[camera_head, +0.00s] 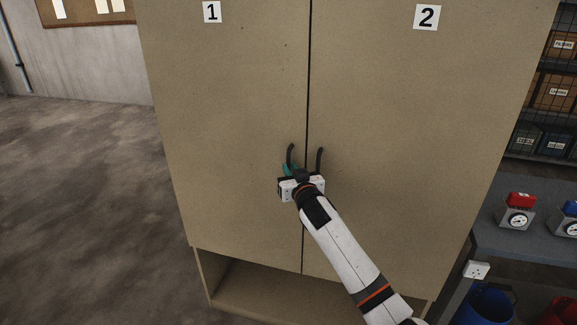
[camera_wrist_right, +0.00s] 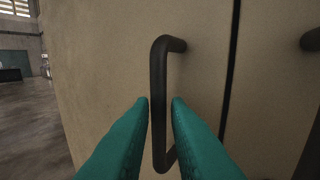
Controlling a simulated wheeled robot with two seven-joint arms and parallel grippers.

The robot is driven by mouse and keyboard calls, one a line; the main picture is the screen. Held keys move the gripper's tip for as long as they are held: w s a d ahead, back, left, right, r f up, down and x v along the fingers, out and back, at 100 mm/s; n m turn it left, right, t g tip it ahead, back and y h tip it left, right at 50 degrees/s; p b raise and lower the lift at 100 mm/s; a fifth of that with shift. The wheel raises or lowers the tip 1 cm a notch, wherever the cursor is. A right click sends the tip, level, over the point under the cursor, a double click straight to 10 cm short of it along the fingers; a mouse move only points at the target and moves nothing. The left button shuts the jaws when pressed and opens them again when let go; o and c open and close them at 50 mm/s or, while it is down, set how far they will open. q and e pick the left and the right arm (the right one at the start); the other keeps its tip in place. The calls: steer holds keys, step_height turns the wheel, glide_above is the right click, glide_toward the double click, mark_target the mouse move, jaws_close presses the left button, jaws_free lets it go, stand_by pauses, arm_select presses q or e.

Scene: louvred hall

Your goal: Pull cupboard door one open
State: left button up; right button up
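Cupboard door one (camera_head: 225,120) is the left door of a tan cupboard, under the "1" label, and looks closed. Its dark bar handle (camera_head: 290,153) stands upright near the seam between the doors. My right gripper (camera_head: 291,169) is at the lower part of this handle. In the right wrist view, the handle (camera_wrist_right: 158,75) runs down between the two teal fingers of the right gripper (camera_wrist_right: 160,103). My left gripper is not in view.
Door two (camera_head: 400,120) is closed on the right, with its own dark handle (camera_head: 320,158) close beside my gripper. An open shelf space (camera_head: 250,285) lies below the doors. A grey bench (camera_head: 525,240) stands at the right. The floor (camera_head: 80,200) at the left is clear.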

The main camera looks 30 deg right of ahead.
steer(key=shift+x, duration=1.25)
steer(key=shift+c, duration=0.3)
jaws_close()
steer(key=shift+a+f, duration=0.1)
